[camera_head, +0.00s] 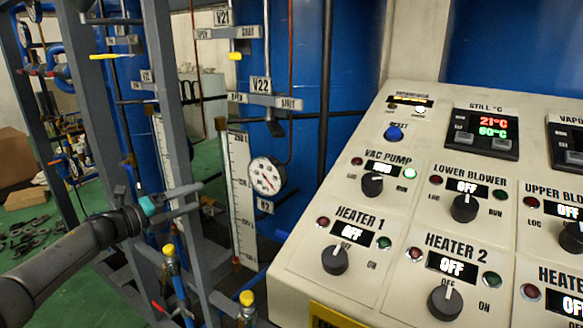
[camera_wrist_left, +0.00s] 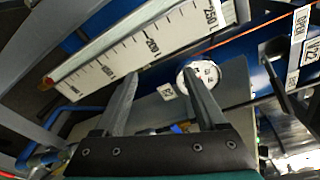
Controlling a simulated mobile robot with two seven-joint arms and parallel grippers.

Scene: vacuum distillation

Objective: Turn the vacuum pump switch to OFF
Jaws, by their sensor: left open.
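The vacuum pump switch (camera_head: 372,184) is a black round knob under the VAC PUMP label on the sloped control panel (camera_head: 300,262). Its small display (camera_head: 383,168) is lit, but I cannot read its word for sure. The green lamp (camera_head: 409,173) right of it glows and the red lamp (camera_head: 357,161) is dark. My left gripper (camera_head: 200,197) is left of the panel, in front of the frame and gauge, well apart from the switch. In the left wrist view its two fingers (camera_wrist_left: 161,76) are spread with nothing held. My right gripper is not in view.
Grey frame posts (camera_head: 172,90), a white scale (camera_head: 240,190) and a round gauge (camera_head: 266,176) stand around my left gripper. Other knobs sit close by: HEATER 1 (camera_head: 335,260), HEATER 2 (camera_head: 445,303) and LOWER BLOWER (camera_head: 465,208). The space above the panel looks clear.

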